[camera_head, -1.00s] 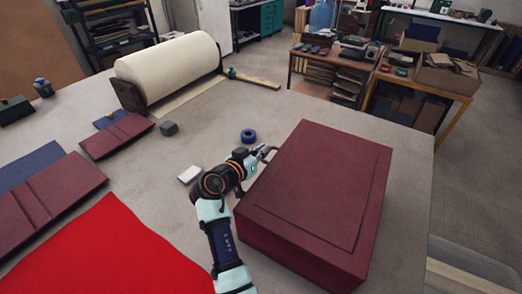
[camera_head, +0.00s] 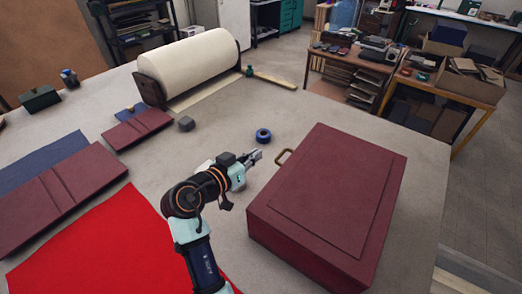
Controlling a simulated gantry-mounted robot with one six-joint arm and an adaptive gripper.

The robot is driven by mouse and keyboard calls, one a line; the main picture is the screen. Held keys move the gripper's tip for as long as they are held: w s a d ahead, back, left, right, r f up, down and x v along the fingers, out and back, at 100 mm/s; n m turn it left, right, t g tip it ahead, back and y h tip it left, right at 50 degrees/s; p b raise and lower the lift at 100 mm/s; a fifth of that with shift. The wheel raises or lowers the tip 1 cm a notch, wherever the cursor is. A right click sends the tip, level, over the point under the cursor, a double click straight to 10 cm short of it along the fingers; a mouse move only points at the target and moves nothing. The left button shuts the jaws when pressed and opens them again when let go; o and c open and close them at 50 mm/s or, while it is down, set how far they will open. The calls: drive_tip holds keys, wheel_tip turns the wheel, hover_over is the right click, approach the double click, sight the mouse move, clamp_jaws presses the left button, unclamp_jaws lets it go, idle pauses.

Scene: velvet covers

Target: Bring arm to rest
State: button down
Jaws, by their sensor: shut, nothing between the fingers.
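My gripper (camera_head: 255,156) is shut and empty. It is above the table, to the left of the large maroon box (camera_head: 335,195) and apart from it. A brass handle (camera_head: 284,156) shows at the box's far left side, just right of my gripper. My arm reaches up from the bottom of the picture, over the edge of the red cloth (camera_head: 105,245). A pale block (camera_head: 205,166) is partly hidden behind my arm.
A blue tape ring (camera_head: 263,135) and a grey block (camera_head: 186,124) lie beyond my gripper. A large cream roll (camera_head: 195,68) stands at the back. Maroon covers (camera_head: 62,200) lie at the left. The table between the roll and the box is mostly clear.

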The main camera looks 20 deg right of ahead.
drive_tip(key=s+a+r+n+t+y, duration=0.4)
drive_tip(key=s+a+t+y, duration=0.1)
drive_tip(key=a+y, duration=0.15)
drive_tip(key=s+a+r+n+t+y, duration=0.35)
drive_tip(key=s+a+n+y, duration=0.2)
drive_tip(key=a, duration=0.25)
drive_tip(key=s+f+g+y, duration=0.1)
drive_tip(key=s+f+g, duration=0.3)
drive_tip(key=s+f, duration=0.65)
wheel_tip(320, 180, up, 30)
drive_tip(key=p, duration=3)
drive_tip(key=shift+w+a+f, duration=0.2)
drive_tip(key=shift+w, duration=0.1)
drive_tip(key=shift+t, duration=0.25)
